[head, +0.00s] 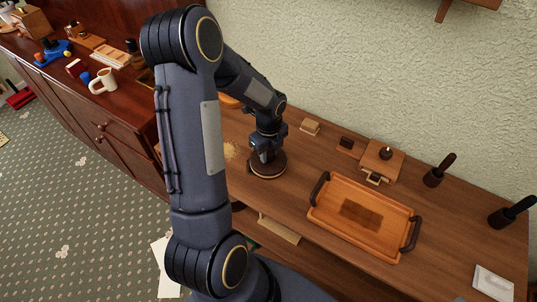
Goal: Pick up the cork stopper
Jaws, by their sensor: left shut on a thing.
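My left gripper (264,154) points down over a round dark-brown piece with a lighter rim (267,170) on the wooden sideboard (290,207). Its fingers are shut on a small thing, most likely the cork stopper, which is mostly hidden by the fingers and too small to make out. I cannot tell whether it touches the round piece below. My right gripper is not in view.
A wooden tray with dark handles (330,228) lies right of the gripper. A white mug (103,81) stands on the left cabinet.

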